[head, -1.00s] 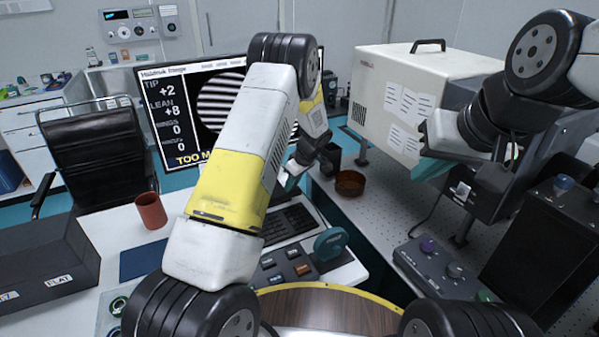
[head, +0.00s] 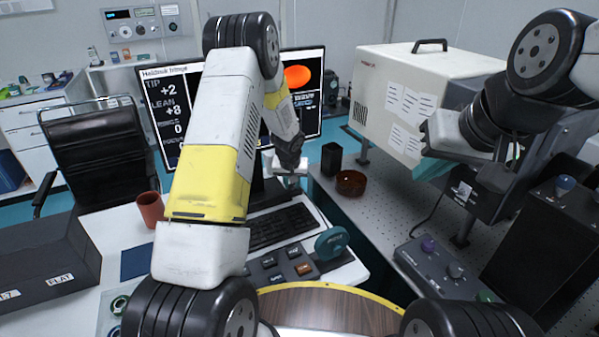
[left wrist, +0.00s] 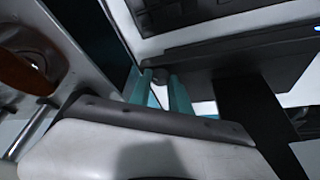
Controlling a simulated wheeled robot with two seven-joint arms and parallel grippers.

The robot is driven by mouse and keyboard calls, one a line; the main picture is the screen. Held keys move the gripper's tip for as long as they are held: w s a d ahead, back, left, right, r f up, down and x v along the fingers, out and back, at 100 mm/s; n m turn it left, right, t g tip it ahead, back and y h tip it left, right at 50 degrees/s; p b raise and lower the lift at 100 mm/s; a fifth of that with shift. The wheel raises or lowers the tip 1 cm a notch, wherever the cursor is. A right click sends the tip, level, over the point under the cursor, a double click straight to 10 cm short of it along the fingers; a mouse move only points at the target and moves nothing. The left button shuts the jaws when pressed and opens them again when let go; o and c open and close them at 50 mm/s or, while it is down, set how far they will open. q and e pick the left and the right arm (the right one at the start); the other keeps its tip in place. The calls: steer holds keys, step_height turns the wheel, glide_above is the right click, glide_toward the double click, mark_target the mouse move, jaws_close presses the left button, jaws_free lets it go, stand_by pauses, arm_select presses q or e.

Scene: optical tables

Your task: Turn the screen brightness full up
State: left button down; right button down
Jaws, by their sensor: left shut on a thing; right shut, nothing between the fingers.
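The screen (head: 315,115) stands at the back of the desk, lit, with white text at left and an orange disc at right. My left arm hides its middle. My left gripper (head: 290,180) is at the screen's lower right edge. In the left wrist view, its teal fingers (left wrist: 165,92) are shut on a small dark round knob (left wrist: 160,75) by the dark screen edge. The knob cannot be made out in the head view. My right gripper (head: 430,168) is shut and empty in front of the white box, partly hidden by its own arm.
The keyboard (head: 280,228) and a button pad (head: 285,268) lie below my left arm. A brown dish (head: 350,183) and black cup (head: 331,159) stand right of the gripper. The white box (head: 415,85) and a knob box (head: 440,268) are on the right table.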

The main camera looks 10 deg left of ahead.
arm_select(q)
steer(key=m, duration=0.1)
steer(key=m+h, duration=0.1)
steer(key=m, duration=0.1)
steer(key=shift+a+m+h, duration=0.2)
steer(key=shift+m+h, duration=0.1)
steer(key=shift+m+g+h, duration=0.3)
steer(key=shift+m+h, duration=0.2)
steer(key=shift+m, duration=0.9)
steer(key=c, duration=1.2)
jaws_free()
steer(key=v, duration=0.7)
steer(key=shift+r, duration=0.35)
